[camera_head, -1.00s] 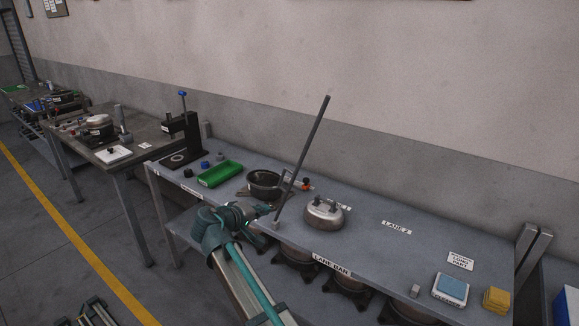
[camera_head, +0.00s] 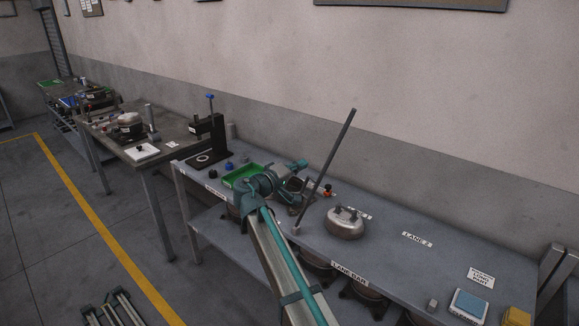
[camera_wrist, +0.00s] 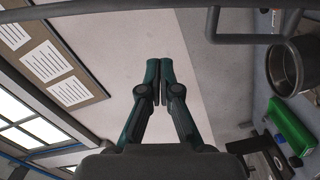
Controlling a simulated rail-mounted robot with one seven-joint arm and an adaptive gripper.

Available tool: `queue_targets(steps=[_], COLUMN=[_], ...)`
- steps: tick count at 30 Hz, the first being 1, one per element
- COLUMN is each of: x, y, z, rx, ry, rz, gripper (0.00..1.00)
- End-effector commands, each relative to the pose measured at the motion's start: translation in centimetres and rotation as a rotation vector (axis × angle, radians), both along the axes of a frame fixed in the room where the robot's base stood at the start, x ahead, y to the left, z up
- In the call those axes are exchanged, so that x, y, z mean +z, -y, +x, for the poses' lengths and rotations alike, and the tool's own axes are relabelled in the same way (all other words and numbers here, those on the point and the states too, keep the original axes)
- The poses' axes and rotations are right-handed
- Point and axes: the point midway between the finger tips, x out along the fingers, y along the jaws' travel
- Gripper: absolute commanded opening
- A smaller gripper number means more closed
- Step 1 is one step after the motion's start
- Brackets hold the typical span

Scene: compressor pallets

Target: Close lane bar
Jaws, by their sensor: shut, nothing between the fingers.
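The lane bar (camera_head: 325,172) is a long dark grey rod, raised and leaning up to the right from a small block at the table's front edge. A thin looped handle shows on it in the wrist view, where the bar (camera_wrist: 120,8) crosses the top. The "LANE BAR" label (camera_head: 349,273) is on the table's front edge. My gripper (camera_head: 298,165) is left of the bar, above the table. Its teal fingers (camera_wrist: 160,66) are shut and empty in the wrist view, apart from the handle in the picture. Whether they touch the bar is unclear in the head view.
A silver compressor shell (camera_head: 345,222) sits right of the bar, near the "LANE 2" label (camera_head: 417,240). A green tray (camera_head: 240,174) and a black press (camera_head: 212,135) stand left. A dark pot (camera_wrist: 286,66) shows in the wrist view. The table's middle right is mostly clear.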

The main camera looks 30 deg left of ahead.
Motion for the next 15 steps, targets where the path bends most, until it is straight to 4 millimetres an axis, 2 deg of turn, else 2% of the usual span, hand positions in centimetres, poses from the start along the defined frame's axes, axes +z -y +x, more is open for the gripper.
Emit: queue_targets(steps=[2,6,15], x=[0.3,-0.5,-1.4], y=[0.4,2.7,4.1], z=[1.5,0.9,0.9], rx=[-0.002,-0.001,0.001], ry=[-0.001,-0.002,-0.001], rz=[-0.002,-0.001,0.000], gripper=[0.00,0.00,0.00])
